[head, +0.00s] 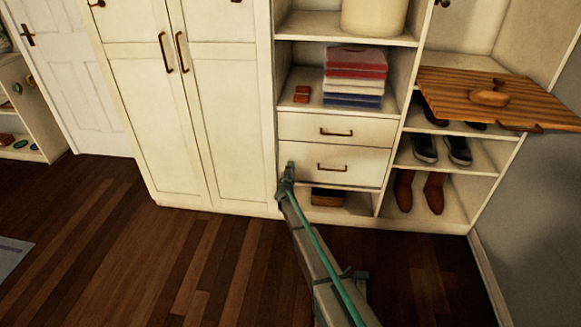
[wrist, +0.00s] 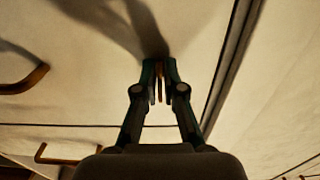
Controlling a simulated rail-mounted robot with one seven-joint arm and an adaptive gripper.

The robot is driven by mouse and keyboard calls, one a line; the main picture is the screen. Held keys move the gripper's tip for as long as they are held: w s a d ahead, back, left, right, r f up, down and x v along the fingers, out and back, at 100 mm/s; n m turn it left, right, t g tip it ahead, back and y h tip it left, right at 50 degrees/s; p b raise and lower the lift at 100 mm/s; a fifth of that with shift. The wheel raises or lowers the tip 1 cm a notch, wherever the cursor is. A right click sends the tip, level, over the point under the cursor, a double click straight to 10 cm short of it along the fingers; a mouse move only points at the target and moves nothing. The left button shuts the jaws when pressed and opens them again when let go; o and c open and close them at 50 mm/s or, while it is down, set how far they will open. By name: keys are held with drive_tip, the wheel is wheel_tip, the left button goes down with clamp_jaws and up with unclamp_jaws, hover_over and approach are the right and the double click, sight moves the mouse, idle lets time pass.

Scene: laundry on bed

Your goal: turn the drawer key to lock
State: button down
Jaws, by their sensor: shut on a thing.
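The lower drawer (head: 350,158) is closed, with a brown handle (head: 332,168) at its middle. My gripper (head: 288,170) is at the drawer's left edge in the head view. In the wrist view my gripper (wrist: 160,72) has its two fingers close together against the pale drawer front (wrist: 205,30). A thin brass-brown key (wrist: 160,88) shows as a sliver between the fingers, and they are shut on it. The rest of the key and the lock are hidden by the fingertips. The key's turn angle cannot be told.
The upper drawer (head: 300,128) is closed just above. Folded clothes (head: 355,75) lie on the shelf over it. A wooden board (head: 500,98) juts out at the right above shoes (head: 458,150). Closed wardrobe doors (head: 240,120) stand to the left. The floor (head: 150,260) in front is mostly clear.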

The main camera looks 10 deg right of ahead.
drive_tip(key=c, duration=1.4)
unclamp_jaws()
drive_tip(key=shift+o, duration=0.2)
drive_tip(key=shift+s, duration=0.1)
drive_tip(key=v, duration=1.2)
